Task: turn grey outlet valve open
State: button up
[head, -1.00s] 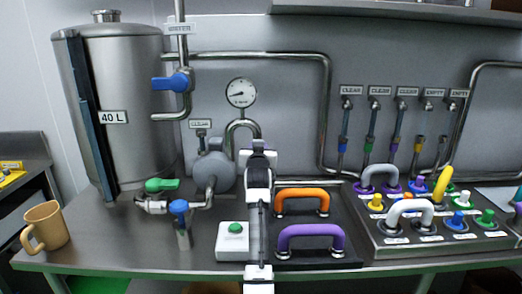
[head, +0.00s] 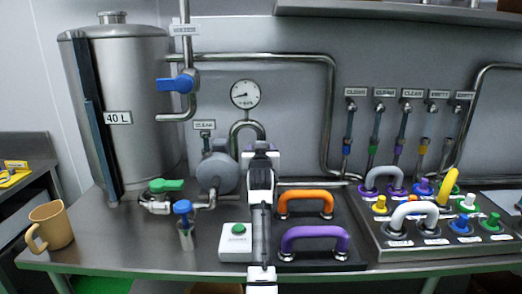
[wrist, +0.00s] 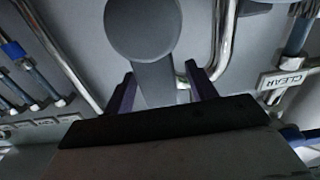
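The grey outlet valve shows in the wrist view as a round grey hub with a flat grey lever (wrist: 152,80). The lever extends from the hub toward my gripper. My gripper (wrist: 162,92) has its two purple fingers apart, one on each side of the lever. A gap shows at the right finger; contact at the left one I cannot tell. In the head view my gripper (head: 259,153) is beside the grey pump (head: 216,173), and my arm hides the valve there.
A pressure gauge (head: 245,94) and chrome pipes are on the wall behind. A green-lever valve (head: 166,186), a blue-knob valve (head: 183,208) and a button box (head: 236,240) stand left of my arm. Orange (head: 306,196) and purple handles (head: 314,232) stand right.

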jog(key=s+b, duration=0.3)
jog(key=s, duration=1.1)
jog(key=shift+b, duration=0.4)
